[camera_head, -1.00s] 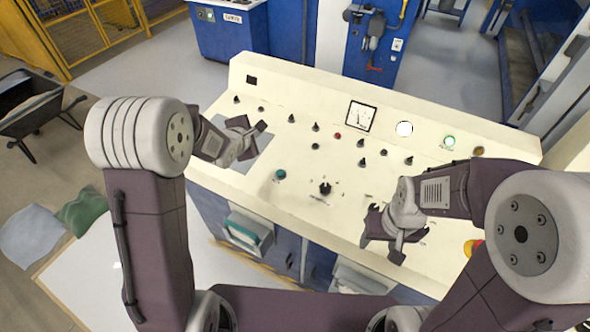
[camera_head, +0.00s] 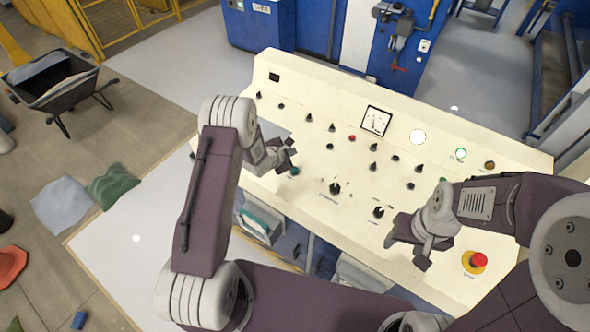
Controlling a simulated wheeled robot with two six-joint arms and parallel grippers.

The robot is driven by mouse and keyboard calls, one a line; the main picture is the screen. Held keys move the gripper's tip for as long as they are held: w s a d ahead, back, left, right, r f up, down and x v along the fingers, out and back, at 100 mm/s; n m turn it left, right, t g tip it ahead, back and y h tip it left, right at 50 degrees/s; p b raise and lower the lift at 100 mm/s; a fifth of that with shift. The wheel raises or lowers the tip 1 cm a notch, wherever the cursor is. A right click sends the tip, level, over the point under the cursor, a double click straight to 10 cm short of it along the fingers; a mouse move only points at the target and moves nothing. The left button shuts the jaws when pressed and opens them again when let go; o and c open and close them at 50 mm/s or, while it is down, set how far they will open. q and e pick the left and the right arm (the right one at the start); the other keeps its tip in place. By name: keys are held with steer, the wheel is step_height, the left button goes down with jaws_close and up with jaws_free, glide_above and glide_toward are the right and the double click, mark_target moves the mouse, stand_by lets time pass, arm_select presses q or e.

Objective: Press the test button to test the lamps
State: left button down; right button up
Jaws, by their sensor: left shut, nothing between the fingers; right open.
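The cream control panel (camera_head: 520,165) fills the middle. A teal button (camera_head: 294,171) shows on its left part, beside my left gripper (camera_head: 291,159). This gripper is shut and empty, with its tips close to that button; I cannot tell if they touch it. A white round lamp (camera_head: 418,137), a green-rimmed lamp (camera_head: 461,154) and a dark amber lamp (camera_head: 489,165) sit along the panel's upper right. The labels are too small to read, so I cannot tell which button is the test button. My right gripper (camera_head: 407,250) is open and empty over the panel's lower right.
A red mushroom button (camera_head: 475,260) on a yellow base sits right of my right gripper. Several black knobs and a gauge (camera_head: 376,121) are on the panel. A wheelbarrow (camera_head: 58,85) and sacks (camera_head: 62,204) are on the floor at left.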

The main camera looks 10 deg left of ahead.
arm_select(q)
steer(key=b, duration=0.7)
glide_above(292, 172)
step_height(292, 172, down, 8)
steer(key=shift+d+r, duration=0.1)
steer(key=shift+r, duration=0.05)
steer(key=shift+f, duration=0.45)
steer(key=shift+f, duration=0.1)
stand_by(0.9)
steer(key=shift+f+b, duration=0.3)
steer(key=shift+b, duration=0.1)
steer(key=shift+f+b, duration=0.3)
steer(key=shift+f, duration=0.2)
stand_by(0.5)
steer(key=shift+r+p, duration=0.9)
